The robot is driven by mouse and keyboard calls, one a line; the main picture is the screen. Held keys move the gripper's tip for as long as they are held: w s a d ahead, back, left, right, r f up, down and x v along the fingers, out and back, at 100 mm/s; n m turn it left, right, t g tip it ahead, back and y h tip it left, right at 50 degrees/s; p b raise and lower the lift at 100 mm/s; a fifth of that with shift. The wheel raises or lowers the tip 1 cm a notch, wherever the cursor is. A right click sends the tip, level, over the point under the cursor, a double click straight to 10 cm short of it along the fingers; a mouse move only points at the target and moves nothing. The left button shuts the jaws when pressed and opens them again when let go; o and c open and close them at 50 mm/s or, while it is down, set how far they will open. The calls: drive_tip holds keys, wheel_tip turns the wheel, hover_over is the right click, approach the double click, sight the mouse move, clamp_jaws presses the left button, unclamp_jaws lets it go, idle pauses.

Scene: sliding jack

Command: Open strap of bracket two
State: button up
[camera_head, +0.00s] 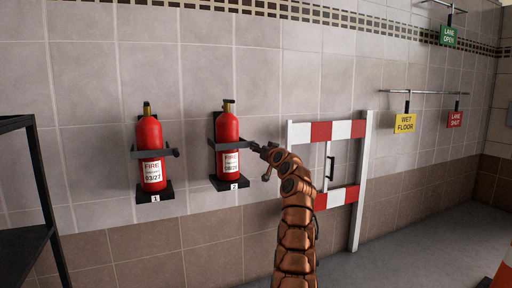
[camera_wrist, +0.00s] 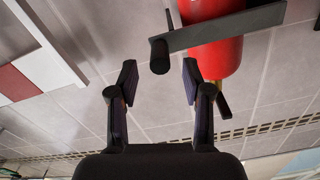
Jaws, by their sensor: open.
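A red fire extinguisher (camera_head: 228,128) stands upright in black bracket two (camera_head: 232,183), marked with a "2" plate, on the tiled wall. A dark strap (camera_head: 230,146) crosses its front. My gripper (camera_head: 262,150) is at the right end of this strap. In the wrist view the strap (camera_wrist: 225,28) runs across the red extinguisher (camera_wrist: 215,57) and ends in a dark round knob (camera_wrist: 159,57). My open gripper (camera_wrist: 159,75) has a finger on each side of the knob, with gaps visible. Contact cannot be told.
Another extinguisher (camera_head: 150,150) with its strap across it sits in bracket one (camera_head: 155,192) to the left. A dark shelf rack (camera_head: 40,190) stands at the far left. A red-and-white barrier (camera_head: 338,130) is right of my arm. Signs (camera_head: 405,122) hang farther right.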

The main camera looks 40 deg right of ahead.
sight(238, 147)
drive_tip(key=p+x, duration=0.1)
drive_tip(key=p, duration=0.1)
drive_tip(key=p+x, duration=0.2)
drive_tip(key=p, duration=0.1)
drive_tip(key=shift+w+r, duration=0.1)
drive_tip(key=shift+r, duration=0.2)
drive_tip(key=shift+w+d+p, duration=0.15)
drive_tip(key=shift+w+p, duration=0.15)
drive_tip(key=shift+p, duration=0.45)
drive_tip(key=shift+w+d+f+p, duration=0.1)
drive_tip(key=shift+w+f+p, duration=0.15)
drive_tip(key=shift+p, duration=0.25)
clamp_jaws()
